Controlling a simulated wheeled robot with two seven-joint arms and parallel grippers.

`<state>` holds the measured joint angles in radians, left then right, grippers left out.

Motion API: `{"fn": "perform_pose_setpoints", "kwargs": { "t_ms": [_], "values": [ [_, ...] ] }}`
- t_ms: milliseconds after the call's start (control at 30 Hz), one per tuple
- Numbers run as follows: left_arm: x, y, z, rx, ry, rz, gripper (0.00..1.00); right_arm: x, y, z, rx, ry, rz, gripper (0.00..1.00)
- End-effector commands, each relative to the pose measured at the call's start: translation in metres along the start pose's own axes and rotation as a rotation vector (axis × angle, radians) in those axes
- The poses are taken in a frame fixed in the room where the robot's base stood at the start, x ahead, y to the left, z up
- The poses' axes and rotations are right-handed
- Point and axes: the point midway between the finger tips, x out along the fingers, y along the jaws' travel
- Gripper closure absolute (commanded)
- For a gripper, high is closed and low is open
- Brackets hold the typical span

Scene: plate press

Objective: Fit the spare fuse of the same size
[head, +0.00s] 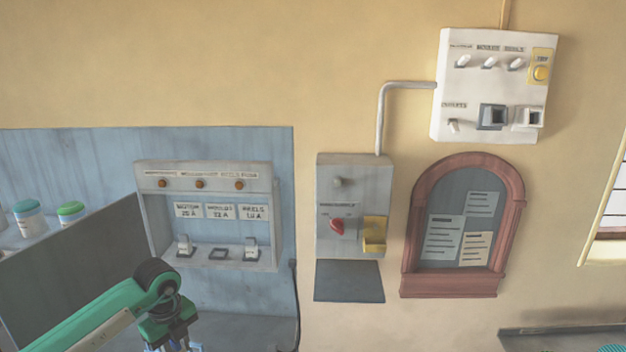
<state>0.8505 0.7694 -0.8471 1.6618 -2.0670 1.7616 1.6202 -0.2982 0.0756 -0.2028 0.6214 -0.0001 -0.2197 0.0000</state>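A grey fuse box (152,222) hangs on the blue wall panel at left. Its label cards (220,211) seem to read motor, modules and reels, with ratings too small to read surely. A white fuse (184,246) stands in the left holder and another white fuse (251,248) in the right one. The middle holder (219,254) shows a dark frame with no fuse. My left gripper (172,346) points down below the box, cut by the bottom edge; its fingertips and any load are hidden. No loose spare fuse is clearly visible. My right gripper is out of view.
A grey switch box (325,220) with a red knob (337,226) and yellow handle (375,234) is right of the fuse box. A white control panel (450,85) hangs upper right, above an arched notice board (450,287). Jars (30,221) stand far left behind a dark panel (85,270).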

Motion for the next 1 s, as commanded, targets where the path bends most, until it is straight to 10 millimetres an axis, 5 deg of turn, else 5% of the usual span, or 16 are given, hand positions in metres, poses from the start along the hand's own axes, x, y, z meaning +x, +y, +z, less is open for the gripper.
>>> {"fn": "perform_pose_setpoints", "kwargs": {
  "t_ms": [400,1000],
  "values": [
    [-0.001,0.005,-0.031,0.785,-0.011,-0.002,0.96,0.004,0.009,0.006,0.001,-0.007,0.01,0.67],
    [-0.001,0.018,-0.077,1.914,-0.017,0.004,0.96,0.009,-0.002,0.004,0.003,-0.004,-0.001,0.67]
  ]
}}
